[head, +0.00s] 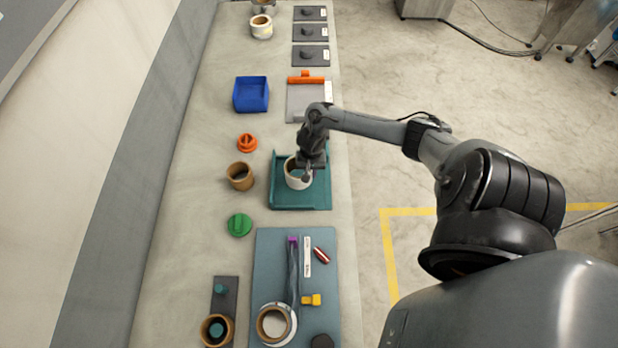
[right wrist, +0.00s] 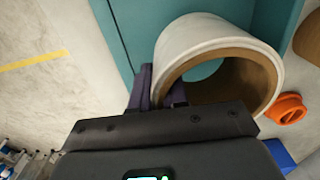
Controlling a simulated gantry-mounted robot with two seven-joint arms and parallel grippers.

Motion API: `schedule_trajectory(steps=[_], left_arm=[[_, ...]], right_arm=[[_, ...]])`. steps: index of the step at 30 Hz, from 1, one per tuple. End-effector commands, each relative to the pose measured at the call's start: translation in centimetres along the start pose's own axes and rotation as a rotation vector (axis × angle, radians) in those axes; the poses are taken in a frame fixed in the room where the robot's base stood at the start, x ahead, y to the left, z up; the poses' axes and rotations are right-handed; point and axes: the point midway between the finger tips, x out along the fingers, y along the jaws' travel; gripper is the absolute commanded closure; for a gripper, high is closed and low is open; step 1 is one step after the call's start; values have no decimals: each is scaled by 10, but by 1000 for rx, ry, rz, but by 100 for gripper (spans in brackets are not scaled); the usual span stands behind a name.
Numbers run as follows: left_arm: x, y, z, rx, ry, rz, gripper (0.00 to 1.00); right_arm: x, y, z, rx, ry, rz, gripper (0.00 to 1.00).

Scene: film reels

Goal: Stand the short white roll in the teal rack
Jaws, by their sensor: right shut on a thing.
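The short white roll (head: 292,181) has a brown inner core and is upright over the teal rack (head: 300,202). My right gripper (head: 305,172) is shut on the roll's wall. In the right wrist view the roll (right wrist: 196,38) shows its open end, with one finger of the gripper (right wrist: 160,92) outside the wall and one inside. The teal rack (right wrist: 290,22) shows behind and through the roll. I cannot tell whether the roll's bottom touches the rack floor. My left gripper is not in view.
A brown roll (head: 240,176) and an orange part (head: 247,142) stand left of the rack. A green knob (head: 239,224) and a blue bin (head: 251,95) are on the same bench. A blue-grey mat (head: 268,255) with tools lies in front. The bench's left strip is clear.

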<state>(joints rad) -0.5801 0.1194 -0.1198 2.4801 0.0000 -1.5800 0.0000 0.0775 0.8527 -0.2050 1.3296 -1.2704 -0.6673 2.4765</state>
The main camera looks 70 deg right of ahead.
Motion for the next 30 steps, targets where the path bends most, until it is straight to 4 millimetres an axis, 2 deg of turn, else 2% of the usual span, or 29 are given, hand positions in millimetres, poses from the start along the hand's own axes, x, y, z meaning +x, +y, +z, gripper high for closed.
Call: schedule_trajectory(steps=[7,15,28,29,30], left_arm=[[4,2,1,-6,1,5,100],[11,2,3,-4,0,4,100],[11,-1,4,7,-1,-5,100],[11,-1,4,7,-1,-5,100],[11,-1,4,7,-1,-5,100]], right_arm=[[9,-6,-3,0,-1,1,100],[40,-6,-3,0,0,0,100],[45,-6,-3,0,-1,0,100],[46,-6,-3,0,-1,0,83],[45,-6,-3,0,-1,0,77]])
